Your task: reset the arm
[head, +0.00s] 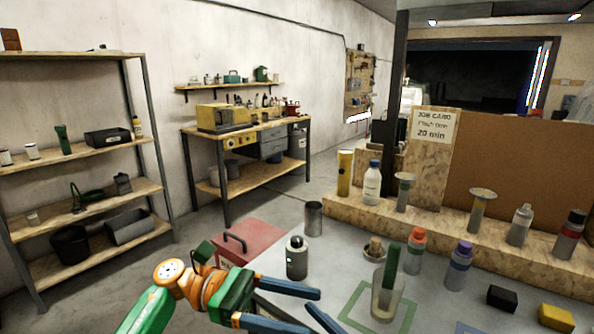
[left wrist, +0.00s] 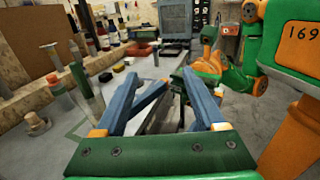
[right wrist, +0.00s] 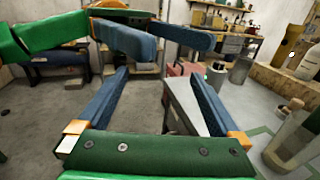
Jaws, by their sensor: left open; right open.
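My left gripper (head: 316,313) comes in from the lower left of the head view, green and orange with two blue fingers spread apart. It is empty in the left wrist view (left wrist: 160,73). Its blue fingers also cross the top of the right wrist view (right wrist: 165,35). My right gripper (right wrist: 160,73) is open and empty in its wrist view. In the head view only a blue finger of it (head: 324,319) shows at the bottom edge, close to the left fingertips. The rest of the right arm is hidden there. The two grippers are close together; whether they touch I cannot tell.
A clear container with a green-handled item (head: 387,300) stands on the grey table right of my grippers. A dark-topped canister (head: 297,260), bottles (head: 412,252), a black block (head: 502,298) and a yellow block (head: 556,318) are farther off. A red case (head: 262,240) lies behind.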

